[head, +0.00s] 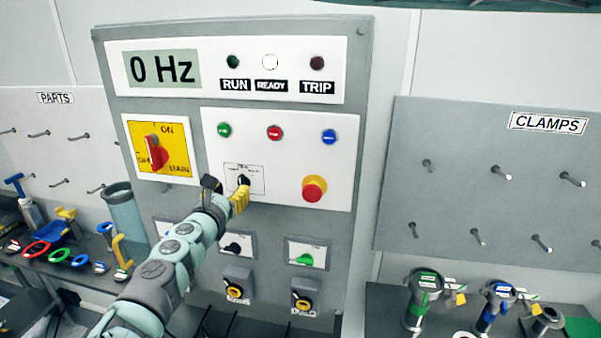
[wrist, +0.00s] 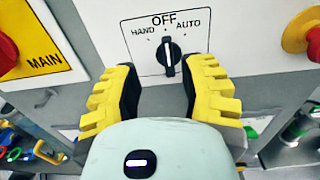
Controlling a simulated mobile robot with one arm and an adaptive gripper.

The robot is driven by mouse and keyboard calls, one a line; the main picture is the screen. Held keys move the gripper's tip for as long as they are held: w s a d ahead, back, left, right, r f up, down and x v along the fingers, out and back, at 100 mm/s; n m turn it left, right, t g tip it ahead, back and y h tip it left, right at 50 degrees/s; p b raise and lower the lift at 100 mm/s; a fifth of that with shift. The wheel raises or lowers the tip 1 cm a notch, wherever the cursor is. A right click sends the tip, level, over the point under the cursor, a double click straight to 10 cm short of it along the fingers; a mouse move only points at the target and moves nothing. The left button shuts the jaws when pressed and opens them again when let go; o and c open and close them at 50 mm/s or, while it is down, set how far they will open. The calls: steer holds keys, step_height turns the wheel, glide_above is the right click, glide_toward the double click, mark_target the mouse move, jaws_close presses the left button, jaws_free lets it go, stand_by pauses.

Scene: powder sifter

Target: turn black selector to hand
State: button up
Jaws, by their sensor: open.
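The black selector (wrist: 168,57) is a small knob with a white line, on a white plate marked HAND, OFF and AUTO. In the wrist view its line points up toward OFF, with HAND at upper left and AUTO at upper right. It also shows in the head view (head: 243,181), partly covered by my gripper. My gripper (wrist: 164,75) is open, with black-padded yellow fingers on either side of the selector's lower area. The fingers look apart from the knob. My gripper also shows in the head view (head: 226,188) in front of the panel.
The red MAIN switch (head: 155,153) on its yellow plate is left of the selector. A red emergency button (head: 313,189) on a yellow collar is to the right. Green (head: 224,130), red (head: 274,133) and blue (head: 329,136) buttons sit above. The display (head: 163,69) reads 0 Hz.

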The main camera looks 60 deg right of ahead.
mark_target(240, 182)
steer(key=shift+d+r+p, duration=0.2)
steer(key=shift+d+p, duration=0.15)
steer(key=shift+d, duration=0.2)
steer(key=shift+d+r+p, duration=0.2)
steer(key=shift+d+p, duration=0.15)
steer(key=shift+d, duration=0.15)
steer(key=shift+w+d+f, duration=0.15)
steer(key=shift+w+d, duration=0.1)
steer(key=shift+d, duration=0.05)
steer(key=shift+x, duration=0.75)
steer(key=shift+s, duration=0.1)
jaws_close()
